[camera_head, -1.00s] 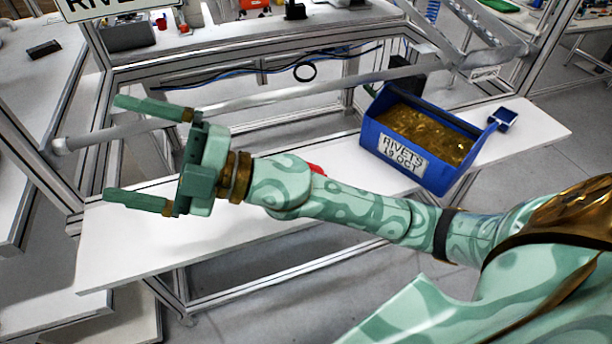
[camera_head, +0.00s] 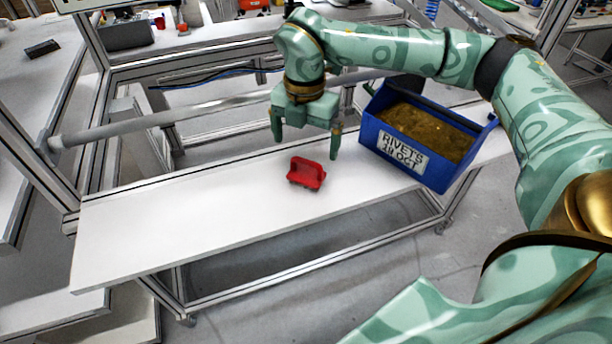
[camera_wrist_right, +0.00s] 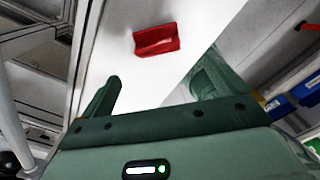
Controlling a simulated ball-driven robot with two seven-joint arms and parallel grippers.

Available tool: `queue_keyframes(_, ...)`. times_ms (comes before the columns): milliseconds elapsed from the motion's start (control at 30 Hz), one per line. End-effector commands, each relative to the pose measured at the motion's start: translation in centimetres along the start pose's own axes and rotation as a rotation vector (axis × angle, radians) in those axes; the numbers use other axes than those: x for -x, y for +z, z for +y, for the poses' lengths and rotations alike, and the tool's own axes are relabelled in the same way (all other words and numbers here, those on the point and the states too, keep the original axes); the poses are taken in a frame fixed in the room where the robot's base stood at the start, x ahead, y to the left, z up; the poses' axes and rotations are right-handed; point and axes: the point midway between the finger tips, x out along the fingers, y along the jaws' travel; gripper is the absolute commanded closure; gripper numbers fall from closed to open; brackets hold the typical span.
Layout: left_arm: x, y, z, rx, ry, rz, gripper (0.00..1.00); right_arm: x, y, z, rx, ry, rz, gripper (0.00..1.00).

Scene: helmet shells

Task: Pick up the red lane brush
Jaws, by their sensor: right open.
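The red lane brush (camera_head: 306,173) lies on the white bench top (camera_head: 200,204), near its middle. It also shows in the right wrist view (camera_wrist_right: 157,40), beyond the fingertips and apart from them. My right gripper (camera_head: 306,148) is open and empty, pointing down above the back part of the bench, just behind the brush as the head view shows it. Its two fingers also show in the right wrist view (camera_wrist_right: 160,70), spread apart with nothing between them. My left gripper is in neither view.
A blue bin (camera_head: 424,178) of gold-coloured rivets, labelled RIVETS, stands on the bench right of the brush, close to my right gripper. A grey rail (camera_head: 200,116) runs behind the bench. The left half of the bench top is clear.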

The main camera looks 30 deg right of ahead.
Motion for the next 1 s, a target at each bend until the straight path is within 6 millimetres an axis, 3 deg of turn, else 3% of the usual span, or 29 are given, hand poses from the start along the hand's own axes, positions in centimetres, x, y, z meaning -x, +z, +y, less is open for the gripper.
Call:
queue_keyframes(100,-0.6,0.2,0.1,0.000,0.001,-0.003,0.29,-2.9,0.0,0.0,0.002,-0.003,0.003,0.02)
queue_keyframes(367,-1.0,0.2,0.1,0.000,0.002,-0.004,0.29,-5.2,0.1,0.1,0.002,0.001,0.002,0.02)
queue_keyframes(600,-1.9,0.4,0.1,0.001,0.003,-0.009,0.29,-9.0,1.1,0.2,0.004,-0.001,0.003,0.02)
queue_keyframes(933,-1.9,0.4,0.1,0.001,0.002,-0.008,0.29,-9.9,1.1,0.2,0.004,0.002,0.002,0.02)
queue_keyframes(1000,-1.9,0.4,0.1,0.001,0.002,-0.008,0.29,-9.9,1.1,0.2,0.004,0.002,0.002,0.19)
